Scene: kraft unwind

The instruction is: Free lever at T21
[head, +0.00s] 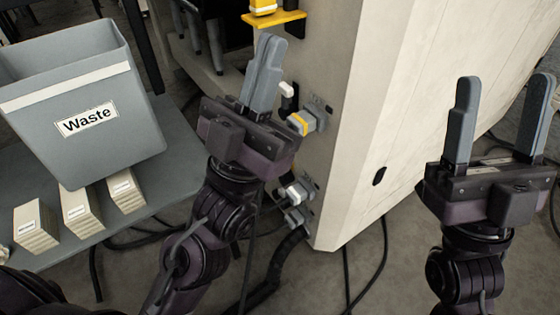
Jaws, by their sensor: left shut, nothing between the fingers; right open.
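The side of the large beige cabinet (335,90) carries several grey plug-like fittings. An upper fitting with a yellow band (301,123) sticks out just right of my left gripper (268,50), with a small white-tipped piece (287,90) above it. Two lower fittings, an upper one (297,190) and a lower one (294,217), sit near the cabinet's bottom edge. I cannot read a T21 label or tell which part is its lever. My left gripper is shut and empty, fingers upward, in front of the cabinet's edge. My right gripper (504,95) is open and empty at the right.
A grey Waste bin (85,95) stands on a grey table (45,180) at the left, with several small labelled boxes (82,212) in front. A yellow bracket (272,18) juts from the cabinet at the top. Dark cables (270,285) hang and trail on the floor.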

